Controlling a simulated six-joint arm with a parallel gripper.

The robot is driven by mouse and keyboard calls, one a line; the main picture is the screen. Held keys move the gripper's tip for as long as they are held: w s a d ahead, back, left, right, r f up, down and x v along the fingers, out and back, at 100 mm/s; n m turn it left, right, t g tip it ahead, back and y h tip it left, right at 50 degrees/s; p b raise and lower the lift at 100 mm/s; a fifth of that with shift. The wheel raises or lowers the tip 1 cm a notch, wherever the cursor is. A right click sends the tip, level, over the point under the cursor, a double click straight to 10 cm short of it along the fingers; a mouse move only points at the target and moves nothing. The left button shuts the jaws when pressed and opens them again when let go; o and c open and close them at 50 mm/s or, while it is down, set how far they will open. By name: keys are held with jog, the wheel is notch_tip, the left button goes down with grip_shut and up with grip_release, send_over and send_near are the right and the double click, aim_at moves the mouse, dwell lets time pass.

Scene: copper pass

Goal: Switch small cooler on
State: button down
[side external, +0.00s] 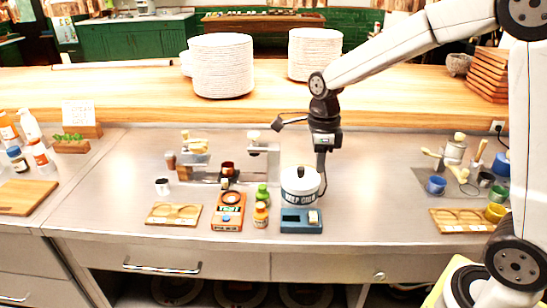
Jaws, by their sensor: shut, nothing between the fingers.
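The small cooler appears to be a blue box (292,226) at the front of the steel counter, with a pale switch (313,217) on its right side. I cannot tell the switch's position. A white pot (300,182) with a dark lettered band and a dark lid knob stands on or just behind the box. My gripper (322,172) points down beside the pot's right rear side, above the counter. Its fingers are shut and empty; whether they touch the pot is unclear.
An orange device (228,212), a green bottle (262,194) and an orange bottle (260,215) stand left of the cooler. A wooden tray (174,214) lies farther left; another (465,227) lies right among cups. Counter between the cooler and right tray is clear. Plates (221,67) stack behind.

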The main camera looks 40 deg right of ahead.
aim_at(314, 218)
jog(key=shift+a, duration=0.1)
jog(key=shift+s+a+r, duration=0.1)
jog(key=shift+s+a, duration=0.05)
jog(key=shift+a, duration=0.1)
dwell(0.3)
notch_tip(314, 218, down, 14)
jog(key=shift+a, duration=0.1)
dwell(1.0)
